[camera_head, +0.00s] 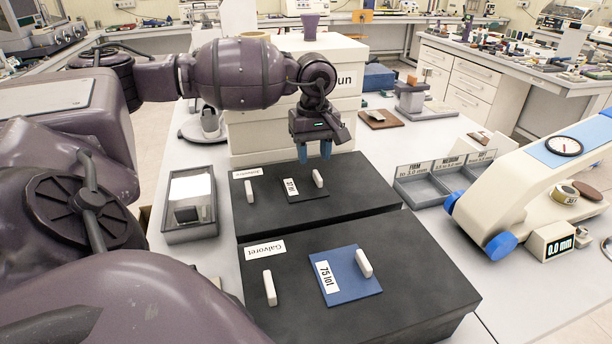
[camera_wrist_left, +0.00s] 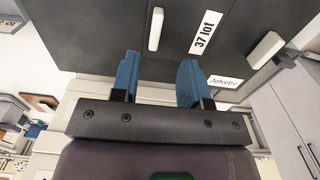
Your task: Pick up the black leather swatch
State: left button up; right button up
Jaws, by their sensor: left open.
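The black leather swatch (camera_head: 312,192) lies on the rear dark block (camera_head: 350,207), with a white "37 lot" label on its left part and a white bar (camera_head: 318,178) at its right edge. In the left wrist view the label (camera_wrist_left: 206,32) shows clearly, but the swatch's outline is hard to tell from the dark block. My left gripper (camera_head: 314,152) is above the back part of this block, behind the swatch and apart from it. Its two blue fingers (camera_wrist_left: 158,72) are spread with nothing between them. My right gripper is not in view.
A blue swatch (camera_head: 342,289) labelled "75 lot" lies on the front dark block (camera_head: 400,300). Another white bar (camera_head: 250,191) stands left of the black swatch. Stacked white boxes (camera_head: 252,135) stand behind. A grey sorting tray (camera_head: 440,188) and a cream device (camera_head: 520,190) are at right.

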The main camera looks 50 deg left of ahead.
aim_at(316, 173)
pick_arm(q)
jog(key=shift+w+d+f, duration=0.15)
jog(key=shift+f, duration=1.15)
jog(key=shift+w+d+f, duration=0.1)
jog(key=shift+f, duration=1.15)
grip_shut()
